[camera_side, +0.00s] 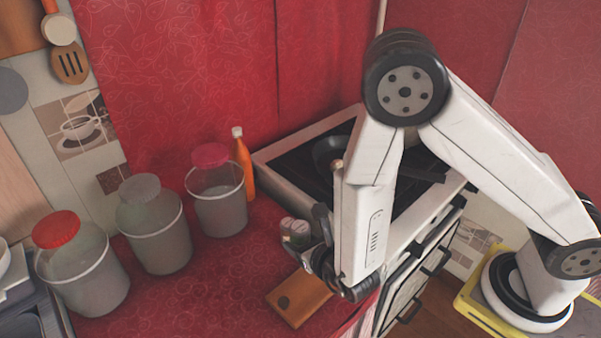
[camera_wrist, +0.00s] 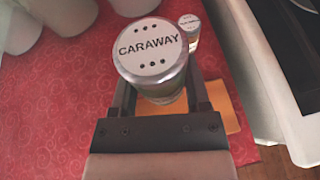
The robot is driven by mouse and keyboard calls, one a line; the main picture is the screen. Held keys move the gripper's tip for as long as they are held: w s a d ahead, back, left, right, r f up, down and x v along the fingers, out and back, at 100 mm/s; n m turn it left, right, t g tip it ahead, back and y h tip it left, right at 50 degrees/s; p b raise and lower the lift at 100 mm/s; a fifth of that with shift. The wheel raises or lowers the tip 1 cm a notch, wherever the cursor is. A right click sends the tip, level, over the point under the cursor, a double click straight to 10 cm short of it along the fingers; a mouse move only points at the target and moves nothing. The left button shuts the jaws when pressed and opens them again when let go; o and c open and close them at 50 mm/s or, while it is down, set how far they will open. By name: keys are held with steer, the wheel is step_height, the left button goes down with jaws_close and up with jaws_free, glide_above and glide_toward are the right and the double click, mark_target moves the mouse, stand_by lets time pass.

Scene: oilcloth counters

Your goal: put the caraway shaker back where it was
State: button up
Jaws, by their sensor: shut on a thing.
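The caraway shaker (camera_wrist: 152,52) has a round pale lid with a metal rim, dark holes and the word CARAWAY. In the wrist view it stands between the fingers of my gripper (camera_wrist: 162,95), which is shut on it. In the side view my gripper (camera_side: 322,262) is at the front of the red counter, partly hiding the shaker (camera_side: 301,240). A second, similar shaker (camera_wrist: 190,28) shows just beyond it to the right; its label is too small to read. I cannot tell how far the caraway shaker is above the surface.
A wooden board (camera_side: 299,299) lies on the red counter (camera_side: 215,285) near its front edge. Several lidded jars (camera_side: 156,231) line the left, with an orange bottle (camera_side: 243,165) behind. The stove (camera_side: 285,158) with a dark pan (camera_side: 328,149) is right. Counter between jars and board is clear.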

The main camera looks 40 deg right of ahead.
steer(key=w+a+f, duration=0.2)
steer(key=w+f, duration=0.1)
steer(key=w, duration=0.4)
glide_above(259, 261)
steer(key=s, duration=0.2)
steer(key=f, duration=0.4)
steer(key=shift+w+d+f, duration=0.25)
steer(key=shift+f, duration=0.05)
steer(key=shift+w+a+f, duration=0.15)
steer(key=shift+w+f, duration=0.35)
steer(key=shift+f, duration=0.05)
steer(key=shift+f, duration=0.1)
steer(key=shift+w+f, duration=0.2)
steer(key=shift+a+f, duration=0.1)
steer(key=shift+f, duration=1.4)
steer(key=shift+f, duration=0.15)
steer(key=o, duration=1.3)
